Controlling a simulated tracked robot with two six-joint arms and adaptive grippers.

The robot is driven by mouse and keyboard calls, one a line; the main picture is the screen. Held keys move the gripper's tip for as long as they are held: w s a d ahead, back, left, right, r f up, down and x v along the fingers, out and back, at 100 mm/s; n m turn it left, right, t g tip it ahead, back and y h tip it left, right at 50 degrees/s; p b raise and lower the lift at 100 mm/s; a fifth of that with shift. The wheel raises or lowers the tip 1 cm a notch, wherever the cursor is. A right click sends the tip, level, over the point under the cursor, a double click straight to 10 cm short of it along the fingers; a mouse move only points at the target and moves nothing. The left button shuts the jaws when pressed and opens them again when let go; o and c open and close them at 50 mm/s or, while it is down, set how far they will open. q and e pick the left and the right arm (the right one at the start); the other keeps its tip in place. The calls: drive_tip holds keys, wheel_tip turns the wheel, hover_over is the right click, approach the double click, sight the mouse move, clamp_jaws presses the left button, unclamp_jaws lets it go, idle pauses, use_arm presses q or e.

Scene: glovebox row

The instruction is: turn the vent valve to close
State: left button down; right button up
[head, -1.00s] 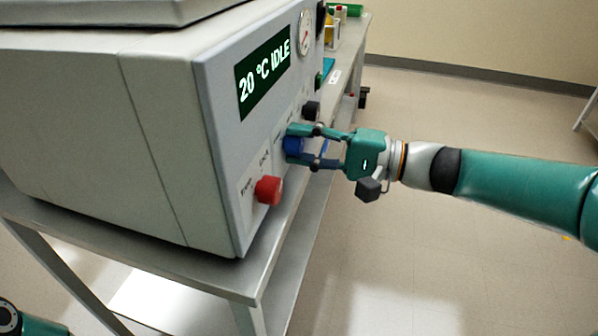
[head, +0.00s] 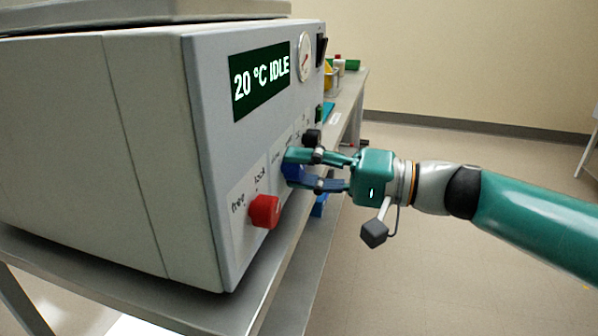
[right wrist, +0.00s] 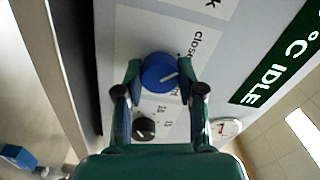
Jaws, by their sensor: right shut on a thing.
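The vent valve is a blue round knob (head: 293,168) on the front panel of a grey cabinet (head: 200,150). My right gripper (head: 300,170) is shut on the knob, with one finger on each side. In the right wrist view the knob (right wrist: 160,72) sits between the fingertips, and a pale pointer line on it points right. A "close" label (right wrist: 198,45) is beside the knob there. Another label is partly hidden by a finger. My left gripper is not in view.
A red knob (head: 265,211) with "free" and "lock" labels is nearer on the panel. A black knob (head: 312,138) is just beyond the blue one. A display (head: 260,80) reads "20 °C IDLE", and a gauge (head: 305,56) is above. The floor to the right is clear.

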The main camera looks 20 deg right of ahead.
drive_tip(key=shift+f, duration=0.25)
drive_tip(key=o, duration=1)
drive_tip(key=shift+o, duration=0.7)
drive_tip(key=shift+r, duration=0.1)
drive_tip(key=shift+d, duration=0.15)
drive_tip(key=v, duration=1.2)
